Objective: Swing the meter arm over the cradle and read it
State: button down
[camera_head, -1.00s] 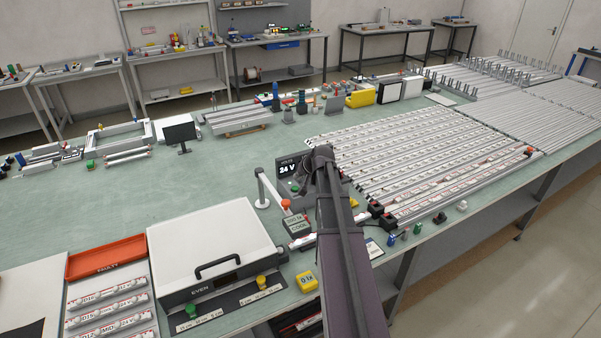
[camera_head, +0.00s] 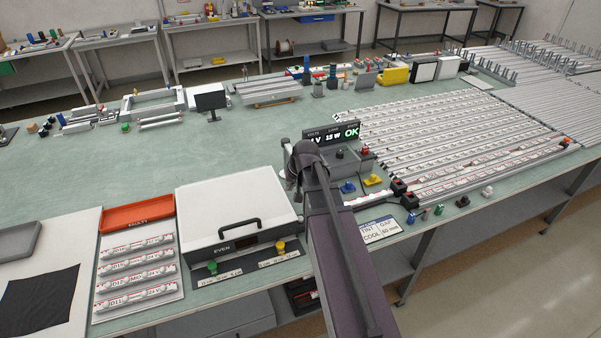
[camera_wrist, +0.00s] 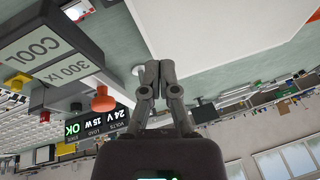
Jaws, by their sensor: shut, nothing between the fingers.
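In the wrist view, which is upside down, my gripper (camera_wrist: 160,68) is shut and empty. Left of it is the meter head (camera_wrist: 42,55), a grey block with a screen reading 300 lx and COOL. An orange knob (camera_wrist: 103,100) is beside it, apart from my fingers. The dark display (camera_wrist: 100,124) reads 24 V, 15 W and a green OK. In the head view the display (camera_head: 332,133) is partly covered by my arm, with 15 W and OK showing. My arm hides the meter arm there.
A white box marked EVEN (camera_head: 235,205) stands left of my arm, near an orange tray (camera_head: 138,217) and a rack of tubes. Long rows of light bars (camera_head: 450,140) fill the right. A card reading COOL, 60 mm (camera_head: 380,230) lies near the front edge. The middle left bench is clear.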

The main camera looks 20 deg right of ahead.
jog(key=s+a+f+n+g+h+b, duration=0.1)
jog(key=s+a+f+n+g+b, duration=0.2)
jog(key=s+a+f+b, duration=0.7)
jog(key=shift+s+a+f+g+h, duration=0.3)
jog(key=shift+s+a+f+g, duration=0.35)
jog(key=shift+s+a, duration=1.3)
jog(key=shift+s+d, duration=0.35)
jog(key=shift+d, duration=0.15)
